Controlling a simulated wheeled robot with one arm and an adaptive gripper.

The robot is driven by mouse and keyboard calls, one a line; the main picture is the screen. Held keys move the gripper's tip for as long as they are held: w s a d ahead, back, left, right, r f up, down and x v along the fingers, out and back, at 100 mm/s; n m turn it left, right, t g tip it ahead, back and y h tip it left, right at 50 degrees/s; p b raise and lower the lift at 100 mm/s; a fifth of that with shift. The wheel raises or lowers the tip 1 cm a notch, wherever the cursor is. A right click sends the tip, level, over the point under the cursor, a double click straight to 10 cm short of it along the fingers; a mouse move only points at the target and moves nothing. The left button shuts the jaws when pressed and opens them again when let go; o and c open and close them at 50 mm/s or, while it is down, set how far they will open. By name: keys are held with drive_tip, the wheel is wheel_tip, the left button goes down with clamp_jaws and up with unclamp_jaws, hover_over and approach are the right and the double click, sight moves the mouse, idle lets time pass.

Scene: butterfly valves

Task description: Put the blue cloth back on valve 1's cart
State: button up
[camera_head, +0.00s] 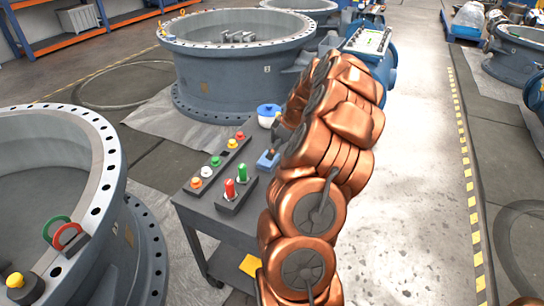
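A grey cart (212,218) stands between the large near-left valve body (105,150) and the large valve body behind it (205,75). A small blue piece (267,160) shows at the cart top's right edge, beside my copper arm. It may be the blue cloth, but my arm covers part of it and I cannot tell whether it is held or lying there. My gripper seems to be at the arm's left side near that blue piece, largely hidden, and its opening cannot be made out. No valve number is readable.
The cart top carries button strips (222,160) and a block with red and green pegs (237,190). A white pot with a blue lid (268,114) stands behind. A yellow piece (250,265) lies low on the cart. Clear floor (420,190) lies right of my arm.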

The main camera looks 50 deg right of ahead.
drive_tip(key=a+v, duration=0.1)
drive_tip(key=v, duration=0.5)
drive_tip(key=a+r+g+y, duration=0.1)
drive_tip(key=a+r, duration=0.2)
drive_tip(key=a, duration=1.1)
drive_tip(key=a+r+g, duration=0.2)
drive_tip(key=a+r, duration=0.1)
drive_tip(key=a, duration=1)
drive_tip(key=s+a+g, duration=0.2)
drive_tip(key=s+a, duration=1)
drive_tip(key=s+a+f+m+g+h, duration=0.1)
drive_tip(key=s, duration=0.6)
drive_tip(key=s+a+f+m+g+h, duration=0.1)
drive_tip(key=s+f+m, duration=0.1)
drive_tip(key=s, duration=0.5)
drive_tip(key=shift+a, duration=0.4)
drive_tip(key=s+p+v, duration=0.2)
drive_tip(key=p+v, duration=1.3)
drive_tip(key=v, duration=0.1)
drive_tip(key=shift+s+a+r+t, duration=0.25)
drive_tip(key=shift+a+r+t, duration=0.05)
drive_tip(key=shift+r+t, duration=0.1)
